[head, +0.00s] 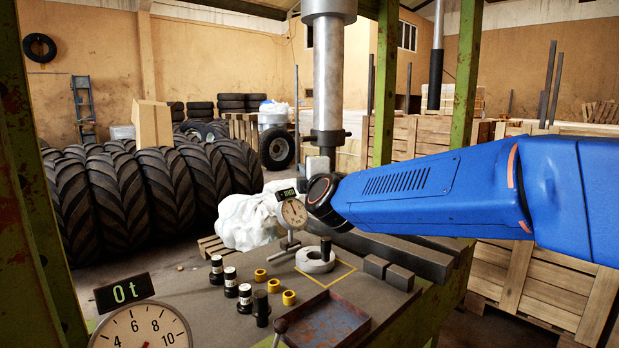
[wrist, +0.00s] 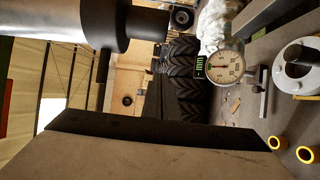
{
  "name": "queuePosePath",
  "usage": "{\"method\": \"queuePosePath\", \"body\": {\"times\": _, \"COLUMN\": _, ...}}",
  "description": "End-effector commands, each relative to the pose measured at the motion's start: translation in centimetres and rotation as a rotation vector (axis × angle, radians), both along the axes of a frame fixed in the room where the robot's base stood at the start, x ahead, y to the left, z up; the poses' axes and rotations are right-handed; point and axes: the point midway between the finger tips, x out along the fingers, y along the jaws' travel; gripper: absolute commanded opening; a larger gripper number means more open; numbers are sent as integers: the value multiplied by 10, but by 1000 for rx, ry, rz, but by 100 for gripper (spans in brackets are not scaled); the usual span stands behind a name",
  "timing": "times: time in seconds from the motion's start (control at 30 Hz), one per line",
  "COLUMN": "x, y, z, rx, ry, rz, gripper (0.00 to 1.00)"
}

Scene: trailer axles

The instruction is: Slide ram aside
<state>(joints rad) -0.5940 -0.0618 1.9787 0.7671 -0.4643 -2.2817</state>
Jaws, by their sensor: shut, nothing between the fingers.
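The ram (head: 328,75) is a thick grey metal cylinder hanging upright from the top of the green press frame, with a collar near its lower end. It also shows large, lying sideways, at the upper left of the wrist view (wrist: 70,22). My gripper (head: 318,166) is at the end of the blue arm, by the ram's lower end. It is shut and empty. I cannot tell whether it touches the ram.
Below stand a dial gauge (head: 293,213), a pale ring (head: 315,261) inside a yellow outline, several black cylinders (head: 245,298), yellow rings (head: 289,297) and a rusty tray (head: 327,320). Dark bars lie at the right. Green posts (head: 386,80) flank the ram. Tyres fill the back left.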

Motion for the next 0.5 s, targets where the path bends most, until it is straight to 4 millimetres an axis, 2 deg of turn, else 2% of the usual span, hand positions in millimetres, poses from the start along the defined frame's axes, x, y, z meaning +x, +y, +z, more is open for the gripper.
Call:
{"method": "queuePosePath", "body": {"times": 0.07, "x": 13, "y": 3, "z": -1, "rx": -2, "ry": 0, "rz": -1, "gripper": 0}}
{"method": "queuePosePath", "body": {"times": 0.1, "x": 16, "y": -2, "z": 0, "rx": -1, "ry": -1, "rz": -2, "gripper": 0}}
{"method": "queuePosePath", "body": {"times": 0.3, "x": 26, "y": -22, "z": 0, "rx": -2, "ry": -1, "rz": -1, "gripper": 0}}
{"method": "queuePosePath", "body": {"times": 0.5, "x": 31, "y": -30, "z": 0, "rx": 0, "ry": 0, "rz": 0, "gripper": 0}}
